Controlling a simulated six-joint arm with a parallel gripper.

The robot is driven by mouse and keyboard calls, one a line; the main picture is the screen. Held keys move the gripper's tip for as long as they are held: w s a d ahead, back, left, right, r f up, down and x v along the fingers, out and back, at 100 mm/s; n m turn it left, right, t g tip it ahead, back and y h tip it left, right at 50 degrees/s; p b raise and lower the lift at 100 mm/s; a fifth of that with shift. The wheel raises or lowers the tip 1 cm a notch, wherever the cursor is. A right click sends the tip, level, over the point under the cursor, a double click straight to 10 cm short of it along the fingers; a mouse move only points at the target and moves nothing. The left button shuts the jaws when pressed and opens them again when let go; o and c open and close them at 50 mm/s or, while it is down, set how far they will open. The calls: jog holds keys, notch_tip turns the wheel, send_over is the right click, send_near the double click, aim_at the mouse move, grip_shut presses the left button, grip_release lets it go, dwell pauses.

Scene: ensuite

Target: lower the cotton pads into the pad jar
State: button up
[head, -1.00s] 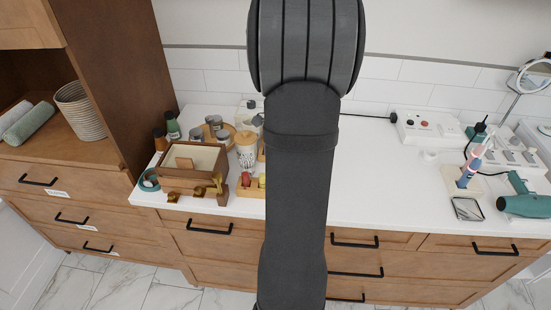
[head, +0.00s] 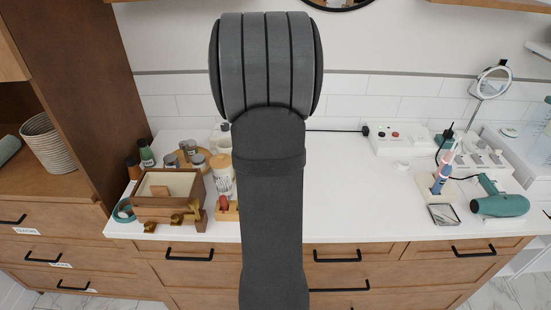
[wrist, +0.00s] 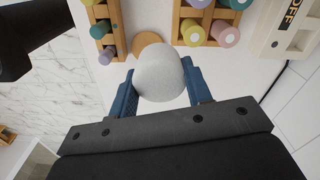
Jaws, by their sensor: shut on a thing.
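My gripper (wrist: 160,88) has blue fingers and is shut on a white rounded thing, seemingly the cotton pads (wrist: 159,72), in the wrist view. The pads are held above the white counter. A tan round top (wrist: 148,42) shows partly behind them. In the head view, a pale jar with a tan top (head: 221,168) stands on the counter left of my arm; I cannot tell for sure whether it is the pad jar. My arm hides the gripper and pads in the head view.
Wooden racks with coloured cylinders (wrist: 192,22) lie close by in the wrist view. A wooden box (head: 170,185) and small bottles (head: 146,153) crowd the counter's left. A toothbrush stand (head: 437,188) and teal hair dryer (head: 500,206) are at right.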

jog(key=w+a+f, duration=0.2)
jog(key=w+a, duration=1.2)
jog(key=w, duration=0.1)
jog(key=shift+w, duration=0.25)
jog(key=shift+a+f, duration=0.1)
jog(key=shift+f, duration=0.1)
